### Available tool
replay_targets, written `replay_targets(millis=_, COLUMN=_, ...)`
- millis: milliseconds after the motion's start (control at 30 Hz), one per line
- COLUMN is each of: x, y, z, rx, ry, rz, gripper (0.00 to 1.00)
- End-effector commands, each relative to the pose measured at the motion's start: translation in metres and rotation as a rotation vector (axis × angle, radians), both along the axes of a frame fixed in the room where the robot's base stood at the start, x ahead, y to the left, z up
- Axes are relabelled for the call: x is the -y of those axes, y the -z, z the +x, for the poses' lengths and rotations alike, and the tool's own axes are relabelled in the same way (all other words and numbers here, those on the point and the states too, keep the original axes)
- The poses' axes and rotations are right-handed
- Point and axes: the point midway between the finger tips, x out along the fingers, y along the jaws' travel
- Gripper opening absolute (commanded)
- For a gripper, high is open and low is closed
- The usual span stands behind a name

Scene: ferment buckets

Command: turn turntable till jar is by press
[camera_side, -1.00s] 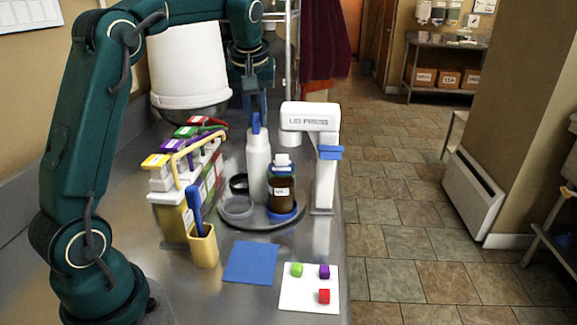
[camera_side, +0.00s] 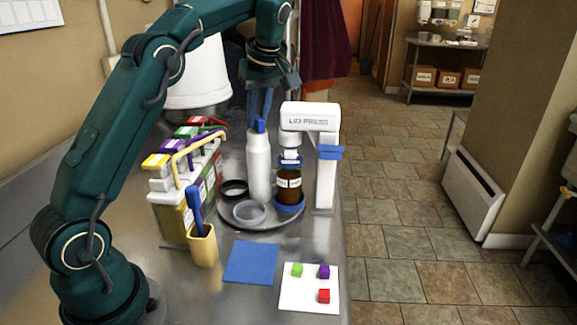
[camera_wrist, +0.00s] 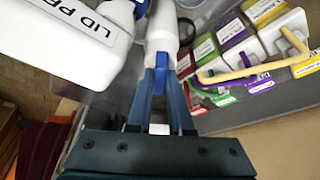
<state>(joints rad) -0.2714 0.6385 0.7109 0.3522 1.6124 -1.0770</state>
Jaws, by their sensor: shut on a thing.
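A round grey turntable (camera_side: 265,222) stands on the steel counter. A tall white bottle (camera_side: 258,165) with a blue top stands near the turntable's back. My gripper (camera_side: 261,118) points down and is shut on the bottle's blue top (camera_wrist: 160,75). The bottle (camera_wrist: 162,30) and press (camera_wrist: 85,35) also show in the wrist view.
A blue mat (camera_side: 251,262) and a white card (camera_side: 309,288) with small cubes lie in front.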

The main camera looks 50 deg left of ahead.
Motion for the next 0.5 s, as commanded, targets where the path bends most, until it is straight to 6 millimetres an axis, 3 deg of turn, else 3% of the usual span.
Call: replay_targets(millis=500, x=-0.001, y=-0.0015, z=0.0012, rx=0.005, ry=-0.156, rz=0.005, gripper=0.0)
